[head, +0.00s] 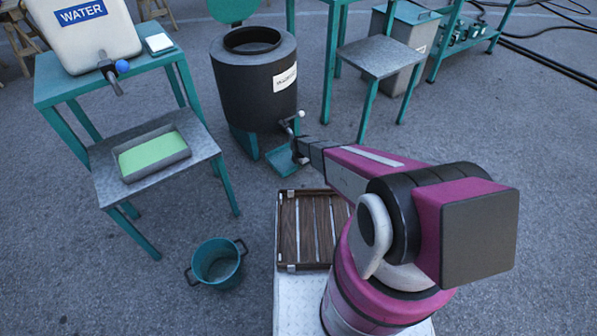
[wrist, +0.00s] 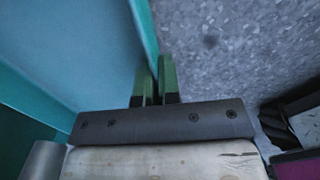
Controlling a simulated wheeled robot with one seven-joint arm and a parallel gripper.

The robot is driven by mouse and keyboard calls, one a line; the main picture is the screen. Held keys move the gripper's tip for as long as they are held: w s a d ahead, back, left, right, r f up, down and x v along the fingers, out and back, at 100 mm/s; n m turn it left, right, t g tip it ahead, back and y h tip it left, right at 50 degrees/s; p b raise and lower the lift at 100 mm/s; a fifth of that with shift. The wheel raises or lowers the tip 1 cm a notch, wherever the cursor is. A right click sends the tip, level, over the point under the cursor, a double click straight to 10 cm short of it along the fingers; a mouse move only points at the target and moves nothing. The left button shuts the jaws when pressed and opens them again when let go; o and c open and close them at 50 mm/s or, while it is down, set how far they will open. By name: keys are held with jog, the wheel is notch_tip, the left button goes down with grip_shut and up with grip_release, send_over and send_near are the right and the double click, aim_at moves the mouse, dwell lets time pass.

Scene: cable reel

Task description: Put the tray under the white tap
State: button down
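A teal tray (head: 282,161) is low in front of the dark drum, below the drum's tap (head: 291,124), which has a white ball on its handle. Whether the tray touches the ground is hard to tell. My gripper (head: 301,160) is at the tray's right side. In the wrist view, the green fingers of my gripper (wrist: 156,80) are nearly together, with the rim of the teal tray (wrist: 80,45) running in between them. They look closed on that rim. My arm hides part of the tray's right side in the head view.
The dark drum (head: 245,95) stands behind the tray. At left, a water container (head: 85,35) with a blue-knobbed tap (head: 115,75) stands over a grey tray (head: 185,153) with a green bottom. A teal pot (head: 217,262) and a slatted wooden tray (head: 311,230) are nearer me.

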aim_at(301, 175)
jog(key=shift+f, duration=3.05)
jog(key=shift+f, duration=0.1)
jog(key=c, duration=1.3)
grip_release()
jog(key=shift+c, duration=0.2)
